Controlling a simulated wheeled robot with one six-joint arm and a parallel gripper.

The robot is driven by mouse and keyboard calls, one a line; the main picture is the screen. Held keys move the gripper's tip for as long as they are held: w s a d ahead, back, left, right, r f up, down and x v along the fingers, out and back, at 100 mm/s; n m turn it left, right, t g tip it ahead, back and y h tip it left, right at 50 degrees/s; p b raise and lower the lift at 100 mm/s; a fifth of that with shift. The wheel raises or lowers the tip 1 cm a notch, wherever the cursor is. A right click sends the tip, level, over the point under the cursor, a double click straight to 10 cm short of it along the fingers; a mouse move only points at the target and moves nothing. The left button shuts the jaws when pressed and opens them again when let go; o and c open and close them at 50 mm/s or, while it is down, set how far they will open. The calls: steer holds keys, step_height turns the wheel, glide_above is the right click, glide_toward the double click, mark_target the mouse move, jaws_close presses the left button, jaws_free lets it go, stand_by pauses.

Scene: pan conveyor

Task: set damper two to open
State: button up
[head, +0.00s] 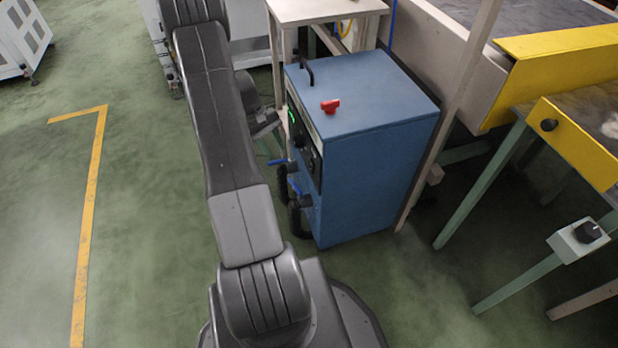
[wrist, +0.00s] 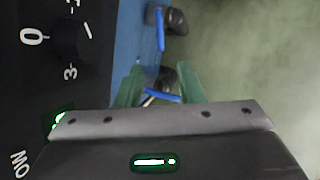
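The blue cabinet (head: 375,165) has two dampers low on its left face, each a blue lever on a black pipe. In the head view the upper lever (head: 278,162) points left and the lower lever (head: 295,187) sits below it. In the wrist view one lever (wrist: 160,30) runs up and down at the top. The other lever (wrist: 163,97) lies crosswise, partly hidden by my gripper. My gripper (wrist: 160,75) is open, its green fingers either side of this crosswise lever. I cannot tell contact. No damper number is readable.
A black panel with a dial (wrist: 70,38) is close on the left in the wrist view. A red knob (head: 330,106) and black handle (head: 307,72) are on the cabinet top. Green floor (head: 150,250) is clear to the left.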

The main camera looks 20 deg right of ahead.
mark_target(293, 183)
steer(key=b+x, duration=0.3)
steer(key=x, duration=1)
steer(key=shift+f+b, duration=0.35)
jaws_close()
